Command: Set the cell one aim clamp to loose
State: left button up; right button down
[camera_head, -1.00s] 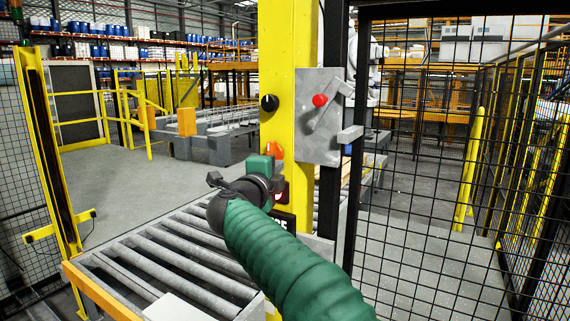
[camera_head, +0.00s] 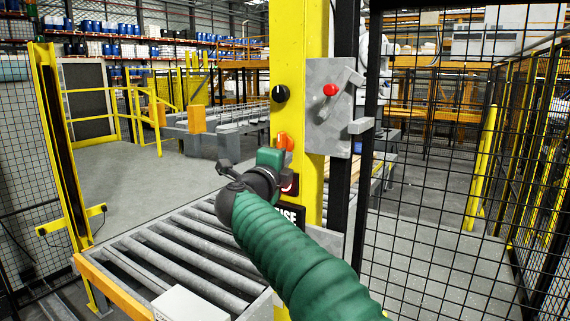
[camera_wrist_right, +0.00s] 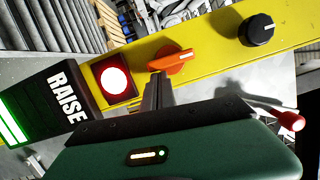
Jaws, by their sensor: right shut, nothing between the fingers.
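A yellow post carries an orange knob (camera_head: 285,141) and a black knob (camera_head: 281,93) above it. Both show in the wrist view, the orange knob (camera_wrist_right: 171,62) and the black knob (camera_wrist_right: 258,29). A grey plate (camera_head: 322,132) beside the post bears a lever with a red ball (camera_head: 330,90). No readable label shows which of these is the aim clamp. My right gripper (camera_head: 274,157) is at the post, just below the orange knob. In the wrist view its closed fingers (camera_wrist_right: 158,90) point at the orange knob, empty; contact is unclear. My left gripper is out of view.
A roller conveyor (camera_head: 180,255) lies at the lower left. Black mesh fencing (camera_head: 440,200) closes off the right.

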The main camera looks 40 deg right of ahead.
jog(key=w+m+h+b, duration=0.1)
jog(key=m+b, duration=0.1)
jog(key=m, duration=0.4)
jog(key=w+a+m+g+h+b, duration=0.1)
jog(key=w+m+b, duration=0.1)
jog(key=m, duration=0.4)
jog(key=w+m+g+h+b, duration=0.1)
jog(key=m+h+b, duration=0.1)
jog(key=m, duration=0.4)
jog(key=shift+w+a+f+b, duration=0.2)
jog(key=shift+a+b, duration=0.1)
jog(key=shift+a, duration=0.1)
dwell(0.5)
